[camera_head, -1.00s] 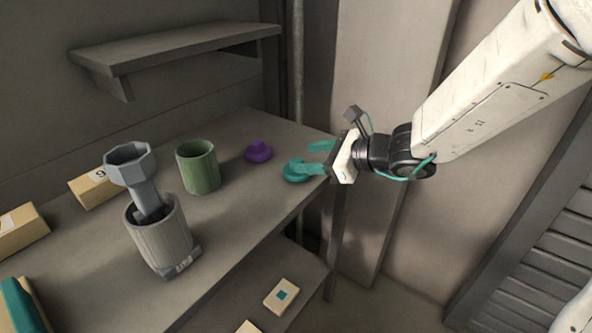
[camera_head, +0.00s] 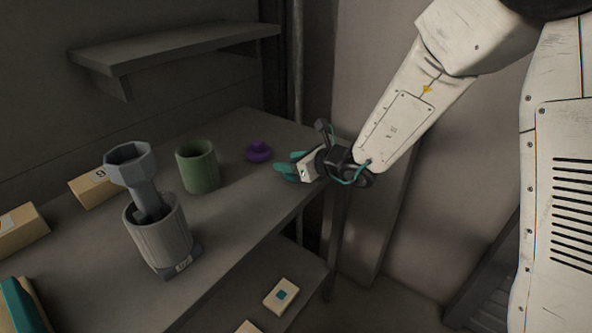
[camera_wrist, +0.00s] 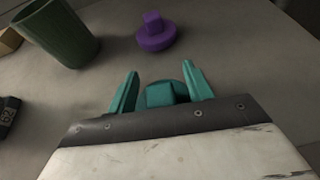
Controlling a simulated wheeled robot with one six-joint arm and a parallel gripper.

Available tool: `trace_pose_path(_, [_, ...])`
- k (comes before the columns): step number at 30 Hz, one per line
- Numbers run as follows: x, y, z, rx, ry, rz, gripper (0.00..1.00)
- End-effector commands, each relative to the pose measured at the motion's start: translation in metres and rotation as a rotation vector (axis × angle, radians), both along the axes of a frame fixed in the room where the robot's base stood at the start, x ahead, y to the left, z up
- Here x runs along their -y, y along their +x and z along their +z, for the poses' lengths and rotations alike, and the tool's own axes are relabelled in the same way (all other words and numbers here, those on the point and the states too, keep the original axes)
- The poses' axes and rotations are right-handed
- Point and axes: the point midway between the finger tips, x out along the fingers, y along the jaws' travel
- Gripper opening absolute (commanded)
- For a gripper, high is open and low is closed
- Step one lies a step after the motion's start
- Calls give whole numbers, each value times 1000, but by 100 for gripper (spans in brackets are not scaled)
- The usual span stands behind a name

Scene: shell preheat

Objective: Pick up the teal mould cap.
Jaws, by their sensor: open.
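The teal mould cap (camera_wrist: 160,94) shows in the wrist view, its blocky knob between the two teal fingers of my gripper (camera_wrist: 160,84). Part of its round base shows behind the knob; the rest is hidden by my gripper body. The fingers stand apart, one on each side of the knob, with a gap visible. In the head view my gripper (camera_head: 284,168) is low over the right end of the table, and it covers the cap, which I cannot separate from the teal fingers there.
A purple cap (camera_head: 259,151) sits just beyond my gripper, also in the wrist view (camera_wrist: 155,36). A green cup (camera_head: 198,168) and a grey canister (camera_head: 158,232) holding a grey funnel-like piece (camera_head: 128,162) stand further left. A shelf (camera_head: 180,42) hangs above the table (camera_head: 240,205).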

Motion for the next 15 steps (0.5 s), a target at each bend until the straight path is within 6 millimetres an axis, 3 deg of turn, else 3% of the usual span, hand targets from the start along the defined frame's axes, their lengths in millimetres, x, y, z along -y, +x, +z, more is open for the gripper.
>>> trace_pose_path(4, [0, 0, 0, 1, -1, 0, 48])
trace_pose_path(9, [0, 0, 0, 1, -1, 0, 3])
trace_pose_path(15, [0, 0, 0, 1, -1, 0, 3])
